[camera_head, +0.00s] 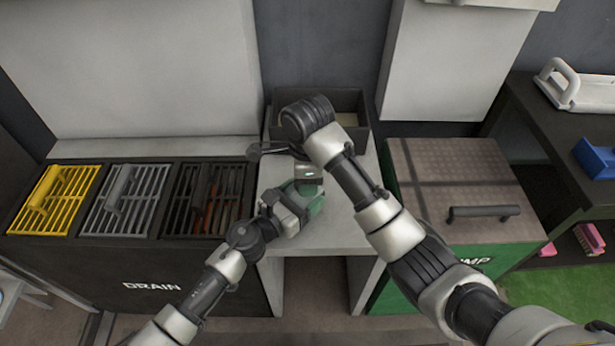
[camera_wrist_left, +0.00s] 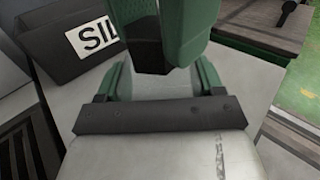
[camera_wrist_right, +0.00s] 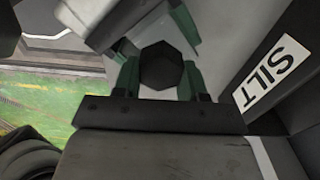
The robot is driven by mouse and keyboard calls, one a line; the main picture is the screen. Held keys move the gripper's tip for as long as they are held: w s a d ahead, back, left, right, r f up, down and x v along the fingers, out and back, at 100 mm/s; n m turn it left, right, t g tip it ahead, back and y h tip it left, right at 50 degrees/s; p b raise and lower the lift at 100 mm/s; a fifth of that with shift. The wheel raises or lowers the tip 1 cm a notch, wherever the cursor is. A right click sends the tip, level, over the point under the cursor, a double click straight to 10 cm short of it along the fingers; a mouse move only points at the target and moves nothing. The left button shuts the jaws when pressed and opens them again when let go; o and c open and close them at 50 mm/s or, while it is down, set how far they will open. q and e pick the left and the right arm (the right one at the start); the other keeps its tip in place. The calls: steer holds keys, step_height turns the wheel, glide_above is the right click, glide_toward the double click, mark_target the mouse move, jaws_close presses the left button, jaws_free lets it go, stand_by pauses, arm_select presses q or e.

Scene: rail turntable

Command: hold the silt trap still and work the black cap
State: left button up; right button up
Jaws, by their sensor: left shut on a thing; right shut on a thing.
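The silt trap (camera_wrist_left: 158,86) shows in the left wrist view as a pale, seemingly clear body between the green fingers of my left gripper (camera_wrist_left: 158,88), which is shut on it. In the head view my left gripper (camera_head: 306,196) is over the bench, and the trap is mostly hidden there. The cap (camera_wrist_left: 152,58) also shows above the trap in the left wrist view. I cannot tell whether it is seated or loose.
A dark bin labelled SILT (camera_head: 366,104) stands at the back of the grey bench (camera_head: 338,232). On the left, the drain has yellow (camera_head: 54,200), grey (camera_head: 124,202) and black (camera_head: 210,200) grates. A pump box lid (camera_head: 448,180) with a black handle is on the right.

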steer(key=shift+s+a+m, duration=0.1)
steer(key=shift+a+m, duration=0.05)
steer(key=shift+m, duration=0.85)
steer(key=o, duration=1.1)
steer(key=shift+r, duration=0.1)
steer(key=shift+r, duration=0.5)
steer(key=shift+d+r, duration=0.2)
steer(key=shift+r, duration=0.55)
step_height(320, 180, up, 9)
steer(key=shift+a+r, duration=0.1)
steer(key=shift+r, duration=0.1)
